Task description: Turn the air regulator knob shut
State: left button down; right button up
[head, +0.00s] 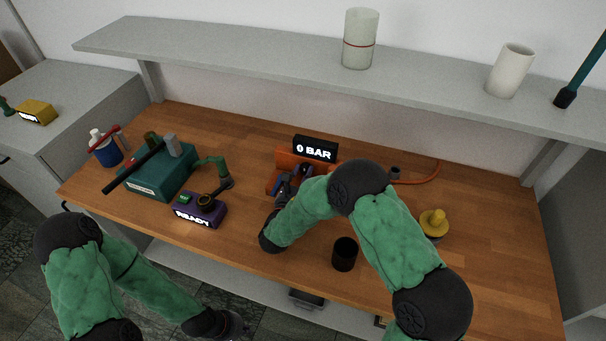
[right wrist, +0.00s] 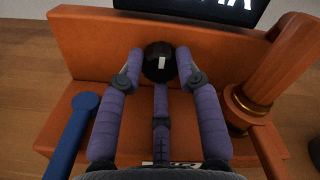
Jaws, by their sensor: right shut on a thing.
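The orange air regulator unit (head: 294,157) stands at the back middle of the wooden bench, with a black display (head: 315,149) reading "0 BAR". In the right wrist view, a round black knob (right wrist: 158,68) with a white mark sits on the upright orange block (right wrist: 100,50). The mark points roughly up and down in that view. My right gripper (right wrist: 160,60) is shut on the knob, its purple fingers on both sides; it also shows in the head view (head: 288,187). My left gripper (head: 232,325) hangs low in front of the bench, and its fingers are unclear.
A blue lever (right wrist: 70,135) and an orange cylinder (right wrist: 280,68) flank the knob. A purple box (head: 198,212) reading "READY" and a teal machine (head: 160,172) stand left. A dark cup (head: 344,254) and a yellow-topped item (head: 433,223) stand near my right arm.

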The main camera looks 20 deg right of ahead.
jog(key=shift+w+r, duration=0.2)
jog(key=shift+r, duration=0.2)
jog(key=o, duration=1)
jog(key=shift+o, duration=0.7)
jog(key=shift+a, duration=0.1)
jog(key=shift+f, duration=0.2)
jog(key=shift+s+f, duration=0.15)
jog(key=shift+f, duration=0.05)
